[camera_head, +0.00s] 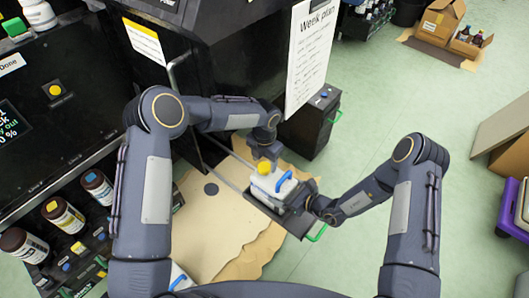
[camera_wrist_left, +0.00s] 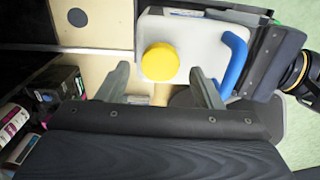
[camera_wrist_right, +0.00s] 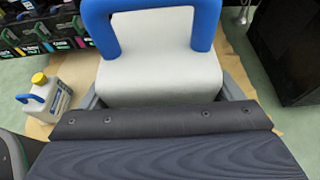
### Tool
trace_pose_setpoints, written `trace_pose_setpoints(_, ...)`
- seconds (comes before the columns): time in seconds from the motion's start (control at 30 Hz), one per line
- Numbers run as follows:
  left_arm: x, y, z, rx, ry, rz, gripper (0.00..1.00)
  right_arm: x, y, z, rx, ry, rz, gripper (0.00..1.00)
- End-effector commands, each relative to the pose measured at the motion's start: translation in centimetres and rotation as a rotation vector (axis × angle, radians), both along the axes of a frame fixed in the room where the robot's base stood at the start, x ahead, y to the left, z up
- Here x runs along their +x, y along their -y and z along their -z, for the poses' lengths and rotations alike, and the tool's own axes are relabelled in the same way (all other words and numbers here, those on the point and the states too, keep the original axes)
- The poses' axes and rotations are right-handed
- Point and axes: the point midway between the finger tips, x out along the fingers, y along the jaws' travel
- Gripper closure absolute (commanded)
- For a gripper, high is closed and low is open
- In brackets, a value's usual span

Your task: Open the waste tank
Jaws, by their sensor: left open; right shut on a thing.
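The waste tank (camera_head: 277,187) is a white container with a yellow cap (camera_head: 264,167) and a blue handle (camera_head: 285,181). It stands on the pulled-out dark tray in front of the machine. My left gripper (camera_head: 266,152) is open, close to the yellow cap. In the left wrist view, the cap (camera_wrist_left: 160,62) appears between and slightly beyond the open fingertips (camera_wrist_left: 160,78); contact cannot be told. My right gripper (camera_head: 300,197) is shut on the tank's white body (camera_wrist_right: 160,65), below the blue handle (camera_wrist_right: 150,20). Its fingertips are largely hidden by the tank.
A second white tank with a yellow cap (camera_wrist_right: 45,97) stands on the cardboard on the floor. Several brown bottles (camera_head: 64,215) stand on the left. A black bin with a green handle (camera_head: 312,122) stands behind the tray.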

Motion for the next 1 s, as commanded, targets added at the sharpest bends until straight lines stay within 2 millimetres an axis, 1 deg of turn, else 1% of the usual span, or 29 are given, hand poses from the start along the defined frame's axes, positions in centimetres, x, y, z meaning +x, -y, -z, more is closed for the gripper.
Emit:
trace_pose_setpoints(0.03, 0.0, 0.0, 0.8, 0.001, -0.001, 0.0, 0.4, 0.0, 0.0, 0.0, 0.001, 0.001, 0.0, 0.77)
trace_pose_setpoints(0.2, 0.0, 0.0, 2.2, 0.0, 0.0, 0.0, 0.4, 0.0, 0.0, 0.0, 0.001, 0.001, 0.0, 0.77)
trace_pose_setpoints(0.3, 0.0, 0.0, 2.5, 0.0, 0.001, -0.001, 0.4, 0.0, 0.0, 0.0, 0.001, 0.001, 0.0, 0.77)
trace_pose_setpoints(0.53, 0.0, 0.0, 2.5, 0.0, 0.001, -0.001, 0.4, 0.0, 0.0, 0.0, 0.001, 0.001, 0.0, 0.77)
trace_pose_setpoints(0.87, 0.0, 0.0, 2.5, 0.0, 0.001, -0.001, 0.83, 0.0, 0.0, 0.0, 0.001, 0.001, 0.0, 0.77)
trace_pose_setpoints(0.9, 0.0, 0.0, 2.5, 0.0, 0.001, -0.001, 0.85, 0.0, 0.0, 0.0, 0.001, 0.001, 0.0, 0.77)
trace_pose_setpoints(1.0, 0.0, 0.0, 2.5, 0.001, 0.002, -0.029, 0.85, 0.0, 0.0, 0.0, 0.001, 0.001, 0.0, 0.77)
